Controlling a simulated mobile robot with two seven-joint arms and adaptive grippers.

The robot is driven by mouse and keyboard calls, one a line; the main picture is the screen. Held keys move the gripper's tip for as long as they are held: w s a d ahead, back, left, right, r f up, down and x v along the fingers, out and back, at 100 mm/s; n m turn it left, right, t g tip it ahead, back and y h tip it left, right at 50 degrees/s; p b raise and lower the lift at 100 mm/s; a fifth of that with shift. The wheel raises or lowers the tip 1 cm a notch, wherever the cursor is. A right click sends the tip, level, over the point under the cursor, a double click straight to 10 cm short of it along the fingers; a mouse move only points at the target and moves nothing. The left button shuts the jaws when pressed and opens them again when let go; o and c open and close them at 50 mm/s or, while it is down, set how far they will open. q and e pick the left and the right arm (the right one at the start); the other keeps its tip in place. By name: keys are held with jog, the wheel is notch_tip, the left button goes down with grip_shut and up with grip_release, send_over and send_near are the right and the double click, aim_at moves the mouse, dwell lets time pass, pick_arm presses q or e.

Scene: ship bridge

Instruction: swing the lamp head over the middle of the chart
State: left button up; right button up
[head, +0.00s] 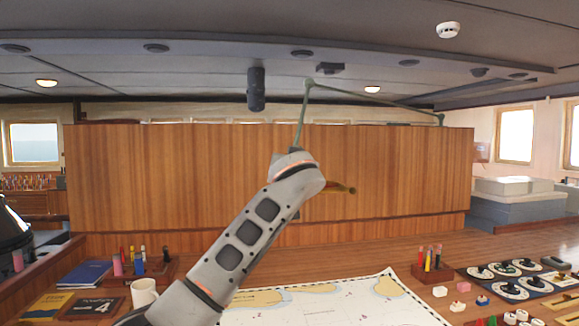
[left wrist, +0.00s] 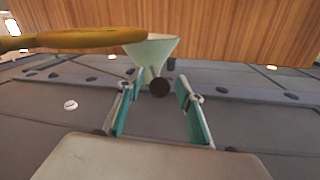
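The lamp's thin green jointed arm (head: 372,97) runs from a mount at the right to an elbow, then drops behind my left wrist. In the head view the lamp head is mostly hidden there; a brass-coloured bar (head: 340,188) sticks out to the right. In the left wrist view the pale green, cone-shaped lamp head (left wrist: 150,50) is just beyond the fingertips, with the yellow bar (left wrist: 80,40) beside it. My left gripper (left wrist: 160,80) is open, a dark round knob between its tips; contact is unclear. The chart (head: 345,303) lies on the table, partly behind my arm. My right gripper is not in view.
Left of the chart are a white mug (head: 144,292), a pen holder (head: 137,268) and books. At the right are another pen holder (head: 432,268), small blocks and a panel of dials (head: 515,280). A wooden partition (head: 400,175) stands behind.

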pick_arm(q)
jog(key=shift+s, duration=0.15)
jog(key=shift+s+d, duration=0.15)
jog(key=shift+s, duration=0.05)
jog(key=s, duration=0.6)
jog(key=shift+s, duration=0.4)
